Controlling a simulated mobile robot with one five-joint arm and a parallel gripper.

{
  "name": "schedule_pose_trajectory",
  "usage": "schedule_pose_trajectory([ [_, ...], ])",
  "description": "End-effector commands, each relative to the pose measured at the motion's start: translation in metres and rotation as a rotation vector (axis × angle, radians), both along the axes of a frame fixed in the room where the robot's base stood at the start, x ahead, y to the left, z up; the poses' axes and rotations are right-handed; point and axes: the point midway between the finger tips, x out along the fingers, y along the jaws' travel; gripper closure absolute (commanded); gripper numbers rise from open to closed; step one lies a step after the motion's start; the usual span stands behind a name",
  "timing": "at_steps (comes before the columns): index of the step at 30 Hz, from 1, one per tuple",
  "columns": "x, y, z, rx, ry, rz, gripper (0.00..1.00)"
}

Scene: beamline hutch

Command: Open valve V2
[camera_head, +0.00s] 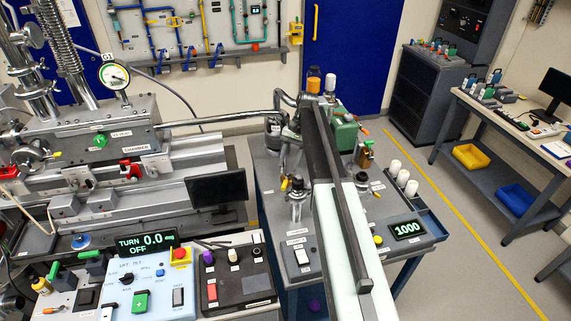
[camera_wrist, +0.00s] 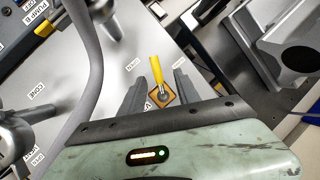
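In the wrist view a small valve with a yellow lever (camera_wrist: 157,70) on a square brass-coloured body (camera_wrist: 162,97) stands between my fingers. My gripper (camera_wrist: 159,78) is open, with one dark finger on each side of the lever and gaps showing between. I cannot tell how high the fingers are over the top. In the head view my arm hides the gripper and whatever lies beneath it.
A bent grey pipe (camera_wrist: 88,60) runs close on the left in the wrist view. In the head view the grey bench (camera_head: 265,165) carries a green box (camera_head: 343,134), white cylinders (camera_head: 394,168) and a display reading 1.000 (camera_head: 407,229). Clear floor lies to its right.

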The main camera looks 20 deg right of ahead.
Motion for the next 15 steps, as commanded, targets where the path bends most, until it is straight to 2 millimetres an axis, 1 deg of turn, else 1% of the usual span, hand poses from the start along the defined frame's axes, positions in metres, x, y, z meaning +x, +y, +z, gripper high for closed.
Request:
schedule_pose_trajectory([
  [1, 0.001, -0.008, 0.006, -0.002, -0.001, -0.009, 0.61],
  [8, 0.001, -0.012, 0.003, -0.002, 0.000, -0.013, 0.61],
  [10, 0.001, -0.012, 0.005, -0.002, 0.000, -0.013, 0.78],
  [11, 0.000, -0.012, 0.008, -0.002, 0.000, -0.013, 0.86],
  [12, 0.000, -0.012, 0.015, -0.002, 0.000, -0.013, 0.97],
  [13, 0.001, -0.012, 0.022, -0.002, 0.000, -0.013, 1.00],
  [15, 0.001, -0.012, 0.042, -0.002, 0.000, -0.013, 1.00],
])
